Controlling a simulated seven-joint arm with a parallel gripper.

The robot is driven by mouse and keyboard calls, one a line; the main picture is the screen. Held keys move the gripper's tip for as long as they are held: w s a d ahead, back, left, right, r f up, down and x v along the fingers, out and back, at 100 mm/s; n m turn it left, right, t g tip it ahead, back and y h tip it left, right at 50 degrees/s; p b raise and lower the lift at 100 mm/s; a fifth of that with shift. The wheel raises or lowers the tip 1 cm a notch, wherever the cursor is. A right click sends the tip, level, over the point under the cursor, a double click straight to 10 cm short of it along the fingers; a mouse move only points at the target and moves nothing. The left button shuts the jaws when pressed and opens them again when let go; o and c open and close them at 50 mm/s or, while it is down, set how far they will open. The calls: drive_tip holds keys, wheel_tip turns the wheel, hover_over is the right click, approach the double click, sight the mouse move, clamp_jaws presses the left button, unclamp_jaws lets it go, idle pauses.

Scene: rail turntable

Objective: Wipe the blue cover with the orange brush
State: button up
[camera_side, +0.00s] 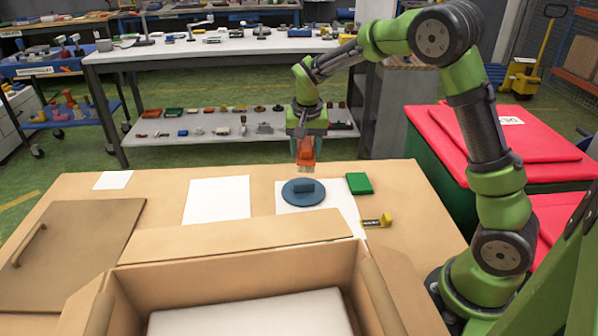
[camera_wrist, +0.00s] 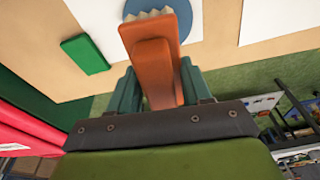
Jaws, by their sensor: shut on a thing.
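The blue cover (camera_side: 303,193) is a round disc with a raised handle, lying on a white sheet on the table. Part of it also shows at the top of the wrist view (camera_wrist: 180,12). My gripper (camera_side: 306,143) is shut on the orange brush (camera_side: 305,152). The brush points down with pale bristles at its lower end, at the far edge of the cover. In the wrist view the brush (camera_wrist: 152,60) sits between the teal fingers, with its bristles overlapping the cover's edge. I cannot tell whether the bristles touch the cover.
An open cardboard box (camera_side: 240,243) stands in front. White sheets (camera_side: 217,201) and a brown board with a handle (camera_side: 70,250) lie to the left.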

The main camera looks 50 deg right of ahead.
drive_tip(key=shift+w+r+n, duration=0.3)
drive_tip(key=shift+r+n, duration=0.2)
drive_tip(key=shift+r, duration=0.05)
drive_tip(key=shift+s+f, duration=0.1)
drive_tip(key=shift+f, duration=0.45)
hover_over(302, 180)
drive_tip(key=shift+s+f, duration=0.2)
drive_tip(key=shift+f, duration=1.25)
drive_tip(key=shift+s+f, duration=0.15)
drive_tip(key=shift+f, duration=1.25)
drive_tip(key=shift+f, duration=0.6)
drive_tip(key=shift+w+a, duration=0.1)
drive_tip(key=shift+a, duration=0.1)
